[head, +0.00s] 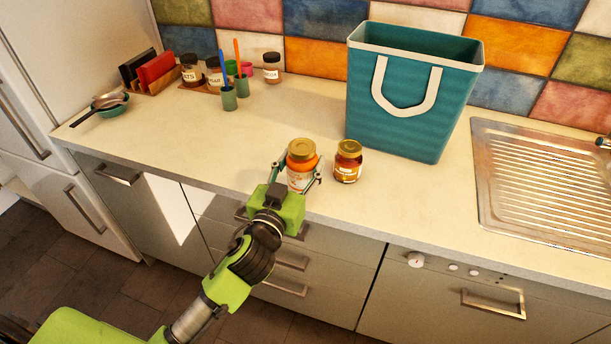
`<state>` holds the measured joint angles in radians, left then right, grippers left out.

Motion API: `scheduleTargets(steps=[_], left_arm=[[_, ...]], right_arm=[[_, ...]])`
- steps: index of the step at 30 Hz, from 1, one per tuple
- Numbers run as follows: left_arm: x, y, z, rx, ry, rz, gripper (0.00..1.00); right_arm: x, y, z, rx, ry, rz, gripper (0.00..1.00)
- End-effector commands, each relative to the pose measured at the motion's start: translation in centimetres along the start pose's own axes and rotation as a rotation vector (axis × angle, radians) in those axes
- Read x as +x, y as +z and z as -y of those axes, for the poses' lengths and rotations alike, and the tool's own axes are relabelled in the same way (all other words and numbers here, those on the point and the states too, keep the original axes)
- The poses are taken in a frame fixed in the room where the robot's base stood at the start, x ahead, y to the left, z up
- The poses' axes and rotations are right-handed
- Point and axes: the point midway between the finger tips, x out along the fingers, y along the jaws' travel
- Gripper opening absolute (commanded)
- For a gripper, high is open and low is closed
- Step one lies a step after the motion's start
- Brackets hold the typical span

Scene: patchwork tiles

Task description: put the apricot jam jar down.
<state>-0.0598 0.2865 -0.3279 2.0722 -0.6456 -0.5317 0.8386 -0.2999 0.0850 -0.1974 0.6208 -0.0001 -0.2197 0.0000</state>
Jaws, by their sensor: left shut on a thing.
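An orange jar with a gold lid, which looks like the apricot jam jar (301,163), is between the fingers of my left gripper (298,178) near the counter's front edge. The gripper is shut on it, with one finger on each side. The jar looks upright. I cannot tell whether its base touches the counter (225,150). A darker brown jar with a gold lid (348,161) stands just to its right, apart from it. My right gripper is not in view.
A teal bag with a white handle (405,125) stands behind the jars. A metal sink drainer (540,180) is at the right. Spice jars (190,70), green cups (228,98) and a bowl (110,103) are at the back left. The counter left of the gripper is clear.

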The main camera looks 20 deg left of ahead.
Motion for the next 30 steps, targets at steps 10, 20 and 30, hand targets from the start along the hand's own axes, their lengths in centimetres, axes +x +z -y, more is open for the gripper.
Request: scheduleTargets(steps=[10, 20, 30], left_arm=[[0.4, 3.7, -0.9, 0.0, 0.001, -0.005, 0.09], [0.4, 3.9, -0.8, 0.0, 0.002, -0.006, 0.09], [0.4, 4.3, -0.8, 0.0, 0.001, -0.001, 0.64]], right_arm=[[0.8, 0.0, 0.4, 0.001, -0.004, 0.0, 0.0], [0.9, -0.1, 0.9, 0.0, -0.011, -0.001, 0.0], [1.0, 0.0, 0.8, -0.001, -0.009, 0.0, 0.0]])
